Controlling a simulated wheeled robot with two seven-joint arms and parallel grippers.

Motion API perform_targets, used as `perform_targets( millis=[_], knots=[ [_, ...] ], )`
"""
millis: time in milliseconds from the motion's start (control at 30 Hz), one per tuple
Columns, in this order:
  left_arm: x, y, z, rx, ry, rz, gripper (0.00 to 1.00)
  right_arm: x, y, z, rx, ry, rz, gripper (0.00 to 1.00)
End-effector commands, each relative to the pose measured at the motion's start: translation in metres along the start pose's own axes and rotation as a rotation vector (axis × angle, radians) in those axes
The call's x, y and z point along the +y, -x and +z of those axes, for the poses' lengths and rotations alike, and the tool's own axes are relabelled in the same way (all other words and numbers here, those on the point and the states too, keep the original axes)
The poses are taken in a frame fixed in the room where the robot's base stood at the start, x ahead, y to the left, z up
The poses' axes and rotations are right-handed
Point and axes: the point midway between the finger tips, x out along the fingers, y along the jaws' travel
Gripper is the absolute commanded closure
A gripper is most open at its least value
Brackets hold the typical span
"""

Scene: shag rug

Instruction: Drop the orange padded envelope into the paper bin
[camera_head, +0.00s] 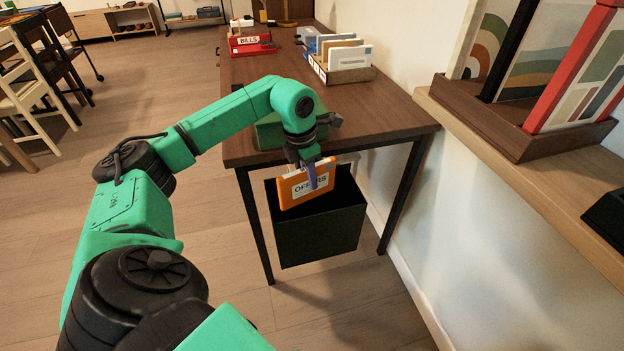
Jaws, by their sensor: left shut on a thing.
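The orange padded envelope (293,191), with a white label reading "OFFERS", is held in my left gripper (313,178). The gripper points down and is shut on the envelope's upper part. The envelope hangs slightly tilted at the opening of the black paper bin (318,238), below the near end of the desk. Its lower edge overlaps the bin's rim in the picture; I cannot tell how far inside it is. The bin's inside is mostly hidden. My right gripper is not in view.
The wooden desk (400,118) holds a red "BILLS" tray (252,47), a letter sorter with envelopes (345,72) and a green box (270,132) behind my wrist. A wall shelf (570,185) with framed prints is at right. Chairs stand at left; the floor (225,215) is clear.

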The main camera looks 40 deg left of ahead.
Motion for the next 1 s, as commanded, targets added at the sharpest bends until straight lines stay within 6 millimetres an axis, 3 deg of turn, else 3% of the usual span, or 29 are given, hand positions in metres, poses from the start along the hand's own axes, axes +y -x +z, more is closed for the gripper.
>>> perform_targets(
  millis=[100,133,200,233,533,667,1000],
  knots=[
    [0.0,0.001,0.0,0.0,0.0,0.0,1.0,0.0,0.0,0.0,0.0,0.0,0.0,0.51],
    [0.0,0.001,0.0,0.0,0.0,0.0,0.77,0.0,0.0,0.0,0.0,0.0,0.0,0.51],
    [0.0,0.001,0.0,0.0,0.0,0.0,0.5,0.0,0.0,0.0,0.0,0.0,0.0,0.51],
    [0.0,0.001,0.0,0.0,0.0,0.0,0.46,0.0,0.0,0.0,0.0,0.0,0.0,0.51],
    [0.0,0.002,0.0,0.0,0.0,0.0,0.46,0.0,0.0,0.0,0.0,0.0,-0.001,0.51],
    [0.001,0.015,0.001,-0.003,0.0,0.002,0.46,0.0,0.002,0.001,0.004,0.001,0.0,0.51],
    [0.0,0.111,0.002,-0.005,0.0,0.001,0.46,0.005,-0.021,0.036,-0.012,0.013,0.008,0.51]
  ],
)
